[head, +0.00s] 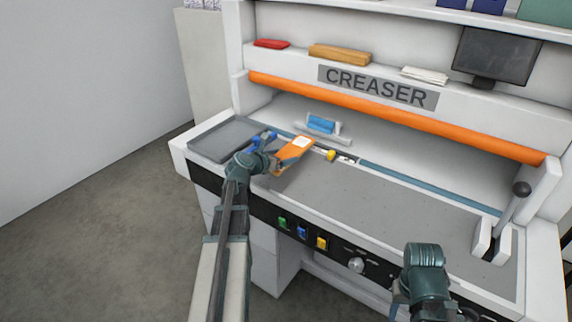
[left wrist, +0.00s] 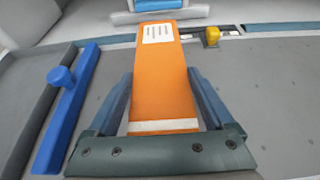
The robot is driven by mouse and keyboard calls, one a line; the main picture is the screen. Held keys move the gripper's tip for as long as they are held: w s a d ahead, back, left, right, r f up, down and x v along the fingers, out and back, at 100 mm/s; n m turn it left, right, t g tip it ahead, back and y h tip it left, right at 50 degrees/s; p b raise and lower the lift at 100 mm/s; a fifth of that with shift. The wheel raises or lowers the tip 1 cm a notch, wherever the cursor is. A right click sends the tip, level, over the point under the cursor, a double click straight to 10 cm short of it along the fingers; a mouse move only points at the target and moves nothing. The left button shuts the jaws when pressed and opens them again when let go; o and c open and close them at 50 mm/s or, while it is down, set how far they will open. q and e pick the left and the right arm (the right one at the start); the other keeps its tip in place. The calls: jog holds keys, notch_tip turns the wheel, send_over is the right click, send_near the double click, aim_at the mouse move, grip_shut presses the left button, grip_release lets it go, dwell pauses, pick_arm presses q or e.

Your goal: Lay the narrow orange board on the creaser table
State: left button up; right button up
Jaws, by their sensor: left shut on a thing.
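The narrow orange board (head: 291,156) has a white printed label at its far end and a pale stripe near my gripper. My left gripper (head: 267,160) is shut on its near end. In the left wrist view the board (left wrist: 163,90) lies between the two fingers (left wrist: 163,110) and points away from me. It is over the left part of the creaser table (head: 370,204); a dark shadow lies below it, and I cannot tell the exact gap. My right arm shows at the lower right, but its gripper fingers are not visible.
A blue bar with a knob (left wrist: 68,105) lies left of the board, beside a dark grey panel (head: 225,139). A yellow knob (head: 330,155) sits on the rail beyond. A blue block (head: 321,124) lies behind. A lever (head: 514,205) stands at right. The table's middle is clear.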

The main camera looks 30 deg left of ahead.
pick_arm(q)
jog(key=shift+w, duration=0.15)
jog(key=f+b, duration=0.2)
jog(key=w+f+b, duration=0.1)
jog(key=f+b, duration=0.1)
jog(key=shift+d, duration=0.25)
jog(key=shift+r, duration=0.2)
jog(key=o, duration=1.1)
jog(key=shift+f, duration=0.15)
